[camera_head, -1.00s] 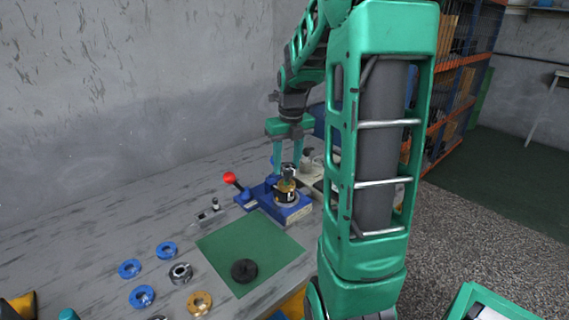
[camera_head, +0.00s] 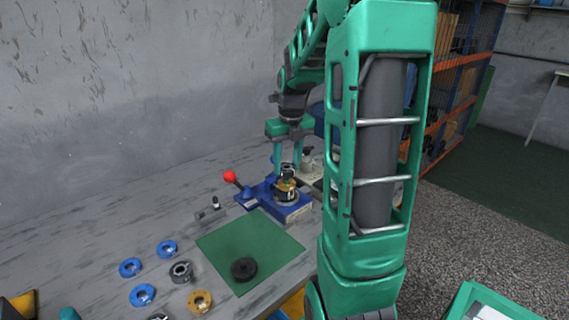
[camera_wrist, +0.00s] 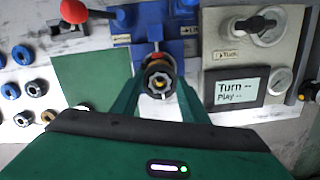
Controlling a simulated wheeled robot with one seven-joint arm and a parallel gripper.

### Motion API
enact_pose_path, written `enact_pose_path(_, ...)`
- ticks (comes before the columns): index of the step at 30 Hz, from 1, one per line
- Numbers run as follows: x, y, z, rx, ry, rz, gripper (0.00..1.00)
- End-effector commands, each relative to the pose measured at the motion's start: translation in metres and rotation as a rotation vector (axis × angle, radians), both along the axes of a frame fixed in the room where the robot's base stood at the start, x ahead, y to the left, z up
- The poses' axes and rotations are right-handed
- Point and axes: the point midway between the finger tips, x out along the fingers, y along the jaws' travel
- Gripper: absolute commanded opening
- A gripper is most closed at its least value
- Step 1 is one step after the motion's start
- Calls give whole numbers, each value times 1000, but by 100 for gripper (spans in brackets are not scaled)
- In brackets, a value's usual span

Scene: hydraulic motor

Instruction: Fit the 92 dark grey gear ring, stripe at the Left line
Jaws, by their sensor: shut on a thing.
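My gripper (camera_head: 288,170) points down over the blue fixture (camera_head: 294,212) at the back of the bench. In the wrist view, its two green fingers close around a dark grey gear ring (camera_wrist: 158,84) with a pale, toothed centre. The ring is at the top of the motor stack (camera_head: 285,196), which has a gold-orange part.
A red-knobbed lever (camera_head: 230,177) stands left of the fixture. A black disc (camera_head: 243,268) lies on the green mat (camera_head: 215,245). Blue rings (camera_head: 142,295), a grey ring (camera_head: 181,271) and a gold ring (camera_head: 200,301) lie to the left. A panel with a screen (camera_wrist: 243,88) is at right.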

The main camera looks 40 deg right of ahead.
Motion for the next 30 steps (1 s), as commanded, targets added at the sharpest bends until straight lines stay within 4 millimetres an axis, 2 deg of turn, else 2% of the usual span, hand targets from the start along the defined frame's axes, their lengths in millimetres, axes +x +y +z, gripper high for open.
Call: enact_pose_path(30, 0, 0, -7, 0, -1, 0, 8)
